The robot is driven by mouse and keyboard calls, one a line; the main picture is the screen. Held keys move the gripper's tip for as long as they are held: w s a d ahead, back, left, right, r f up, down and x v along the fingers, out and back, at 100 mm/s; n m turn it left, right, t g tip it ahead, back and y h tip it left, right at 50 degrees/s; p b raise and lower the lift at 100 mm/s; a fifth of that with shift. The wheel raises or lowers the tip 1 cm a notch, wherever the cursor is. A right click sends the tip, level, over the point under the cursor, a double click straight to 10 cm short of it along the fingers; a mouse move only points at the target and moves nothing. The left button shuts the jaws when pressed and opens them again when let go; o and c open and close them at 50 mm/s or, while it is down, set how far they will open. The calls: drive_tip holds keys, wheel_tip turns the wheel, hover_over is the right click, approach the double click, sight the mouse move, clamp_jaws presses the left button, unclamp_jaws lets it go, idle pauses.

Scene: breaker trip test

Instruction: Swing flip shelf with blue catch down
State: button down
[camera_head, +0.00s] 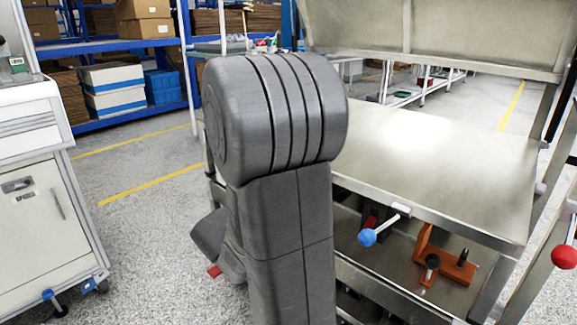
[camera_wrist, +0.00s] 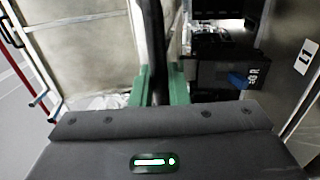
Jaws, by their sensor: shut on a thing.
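A flat metal shelf (camera_head: 440,165) lies level in the head view. A blue ball-ended catch (camera_head: 367,237) sits at its front edge on a pale lever. A second metal panel (camera_head: 440,30) stands raised above and behind it; I cannot tell which panel the blue catch belongs to. My gripper (camera_wrist: 160,85) shows green fingers in the wrist view, shut around a dark upright bar (camera_wrist: 154,40). Which part the bar belongs to is unclear. In the head view my arm hides the gripper and part of the shelf's left side.
Orange clamp-like parts (camera_head: 430,262) lie on a lower level. A red ball knob (camera_head: 565,257) is at the right edge. A white cabinet (camera_head: 45,200) stands left. A dark box with a blue part (camera_wrist: 238,80) is close right of my gripper. Floor between cabinet and arm is clear.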

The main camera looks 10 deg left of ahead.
drive_tip(key=shift+d+f, duration=0.1)
drive_tip(key=shift+f, duration=0.75)
drive_tip(key=c, duration=1.5)
unclamp_jaws()
drive_tip(key=shift+r, duration=0.1)
drive_tip(key=shift+r, duration=0.15)
drive_tip(key=p+v, duration=0.2)
drive_tip(key=v, duration=1.2)
drive_tip(key=shift+r, duration=0.15)
drive_tip(key=shift+w, duration=0.2)
